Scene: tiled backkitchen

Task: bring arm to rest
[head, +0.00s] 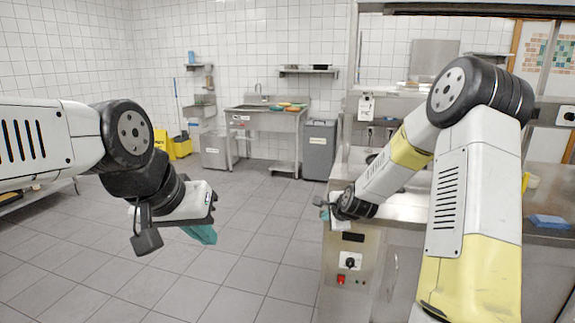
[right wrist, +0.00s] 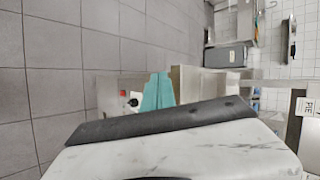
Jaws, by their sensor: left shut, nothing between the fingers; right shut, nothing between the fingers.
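My left gripper (head: 201,233) hangs over the tiled floor on the left in the head view. Its teal fingers are together and empty. My right gripper (head: 323,208) is by the front left corner of the steel counter in the head view, small and partly hidden by its own wrist. Its teal fingers (right wrist: 158,93) show in the right wrist view, together with nothing between them. My right arm reaches across the counter from the right.
The steel counter (head: 415,207) with a control panel stands under my right arm. A blue sponge-like item (head: 549,221) lies on it. A grey bin (head: 319,150), a sink table (head: 265,112) and a yellow mop bucket (head: 181,146) stand farther back. The floor (head: 262,245) in the middle is clear.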

